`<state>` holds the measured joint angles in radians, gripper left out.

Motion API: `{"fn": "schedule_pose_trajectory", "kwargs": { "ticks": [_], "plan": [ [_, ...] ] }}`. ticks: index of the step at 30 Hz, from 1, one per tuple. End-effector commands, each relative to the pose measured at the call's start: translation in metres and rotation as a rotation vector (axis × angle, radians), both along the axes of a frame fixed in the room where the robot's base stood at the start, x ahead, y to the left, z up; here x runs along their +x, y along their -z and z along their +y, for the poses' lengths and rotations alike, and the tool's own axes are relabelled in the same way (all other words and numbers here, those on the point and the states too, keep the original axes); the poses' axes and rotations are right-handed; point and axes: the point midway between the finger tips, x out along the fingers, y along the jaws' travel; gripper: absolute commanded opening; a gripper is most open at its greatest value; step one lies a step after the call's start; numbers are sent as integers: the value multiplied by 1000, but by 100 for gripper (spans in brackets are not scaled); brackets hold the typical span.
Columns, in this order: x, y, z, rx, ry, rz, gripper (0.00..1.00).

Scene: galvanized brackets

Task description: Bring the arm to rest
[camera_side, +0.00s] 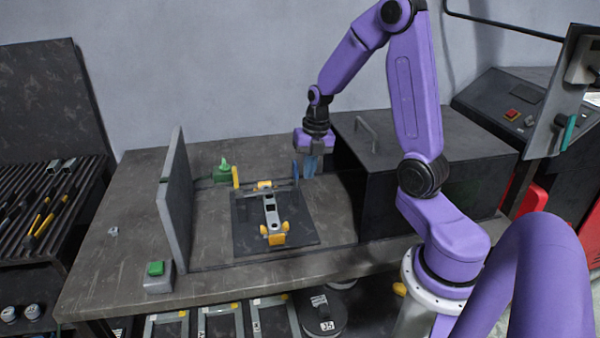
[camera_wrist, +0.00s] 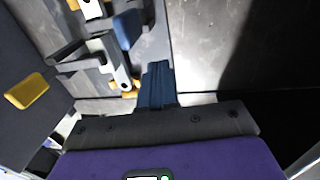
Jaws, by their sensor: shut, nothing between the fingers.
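My gripper (camera_side: 311,165) hangs from my purple arm above the workbench (camera_side: 120,215), at the back right of a dark fixture plate (camera_side: 305,238). Its blue fingers point down and are shut with nothing between them. They also show together in the wrist view (camera_wrist: 157,84). A galvanized bracket (camera_side: 271,211) sits on the fixture plate among yellow clamps. The gripper is apart from the bracket, which also shows in the wrist view (camera_wrist: 112,60). I cannot tell how high the fingertips are above the bench.
A large dark box (camera_side: 385,140) with a handle stands close right of my gripper. A grey upright panel (camera_side: 175,205) stands left of the fixture. A green button box (camera_side: 157,277) is at the bench's front left. The left bench top is mostly clear.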

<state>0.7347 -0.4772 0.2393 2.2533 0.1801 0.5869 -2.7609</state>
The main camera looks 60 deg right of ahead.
Motion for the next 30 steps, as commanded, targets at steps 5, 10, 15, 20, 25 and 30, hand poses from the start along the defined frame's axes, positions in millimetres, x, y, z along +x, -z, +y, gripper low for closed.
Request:
{"fn": "schedule_pose_trajectory", "kwargs": {
  "ticks": [5, 10, 15, 20, 25, 30],
  "plan": [
    [0, -1, 0, 1, 0, -1, 0],
    [0, -1, 1, 1, 3, 0, 0],
    [-3, -7, 24, 11, 60, 13, 0],
    [-16, -18, 65, 25, 188, 41, 0],
    [-37, -29, 106, 34, 343, 73, 0],
    [-65, -39, 140, 36, 500, 103, 0]
  ]
}}
